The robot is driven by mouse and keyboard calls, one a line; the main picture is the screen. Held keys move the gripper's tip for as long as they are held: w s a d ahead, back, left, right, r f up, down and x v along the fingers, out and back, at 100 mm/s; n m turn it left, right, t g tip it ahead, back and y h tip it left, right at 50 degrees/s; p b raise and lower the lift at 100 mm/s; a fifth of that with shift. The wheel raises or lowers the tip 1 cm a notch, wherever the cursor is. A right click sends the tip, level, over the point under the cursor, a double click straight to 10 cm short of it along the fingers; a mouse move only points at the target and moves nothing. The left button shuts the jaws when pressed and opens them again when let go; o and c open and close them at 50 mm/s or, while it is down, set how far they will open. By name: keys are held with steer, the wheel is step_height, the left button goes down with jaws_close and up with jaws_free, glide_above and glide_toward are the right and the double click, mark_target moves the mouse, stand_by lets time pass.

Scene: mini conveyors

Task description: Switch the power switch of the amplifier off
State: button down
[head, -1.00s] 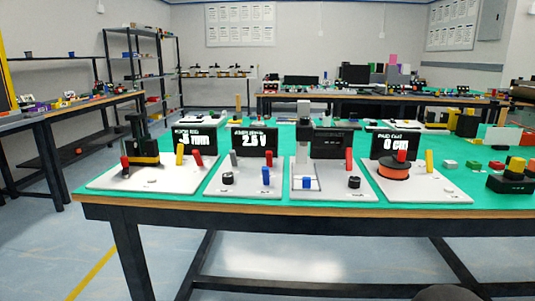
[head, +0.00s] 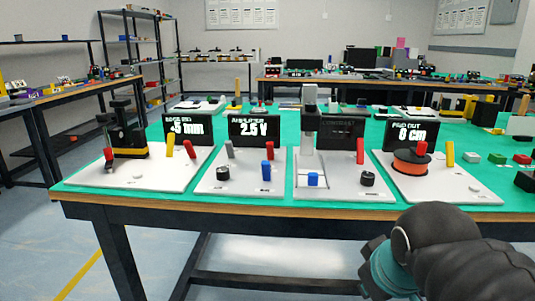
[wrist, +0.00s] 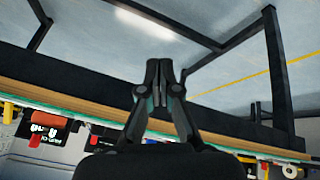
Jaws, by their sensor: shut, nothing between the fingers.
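The amplifier (head: 240,187) is a light panel on the bench, second from the left. Its black display (head: 254,129) reads 2.5 V. It carries a grey lever (head: 229,149), a black knob (head: 222,173), and a blue and a red upright part (head: 267,169) at its right side. Which of these is the power switch I cannot tell, nor its position. My gripper (wrist: 158,68) shows in the wrist view, shut and empty, apart from the bench parts. In the head view my arm is at the lower right and its fingers are not seen.
Similar panels stand on both sides: one with a black press (head: 124,137) at left, one with a grey column (head: 309,120), and one with an orange spool (head: 409,163) at right. The bench's front edge (head: 300,206) lies before them. Floor in front is clear.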

mark_target(268, 149)
steer(key=w+a+r+n+b, duration=0.2)
steer(key=w+a+r+n, duration=0.2)
steer(key=w+n, duration=0.2)
steer(key=w+a+r+n+t+b, duration=0.1)
steer(key=w+a+r+n+b, duration=0.1)
steer(key=w+a+r+n, duration=0.2)
steer(key=w+a+r+n+b, duration=0.2)
steer(key=w+a+r+n, duration=0.2)
steer(key=w+n, duration=0.4)
steer(key=shift+w+r+n+t, duration=0.1)
steer(key=shift+n+t, duration=0.1)
steer(key=shift+n, duration=0.85)
steer(key=shift+w+r+n+t, duration=0.1)
steer(key=shift+n+t, duration=0.1)
steer(key=shift+n, duration=0.85)
steer(key=shift+w+a+r+n+t+b, duration=0.15)
steer(key=shift+w+a+r+n+b, duration=0.4)
steer(key=shift+a+n, duration=0.75)
steer(key=shift+w+a+r+n+t+b, duration=0.25)
steer(key=shift+w+a+r+n, duration=0.35)
steer(key=shift+w+a+n, duration=0.7)
steer(key=shift+w+a+r+n+t+b, duration=0.1)
steer(key=shift+w+a+r+n+b, duration=0.4)
steer(key=shift+a+n, duration=0.8)
steer(key=shift+d+n, duration=0.3)
steer(key=shift+d, duration=0.05)
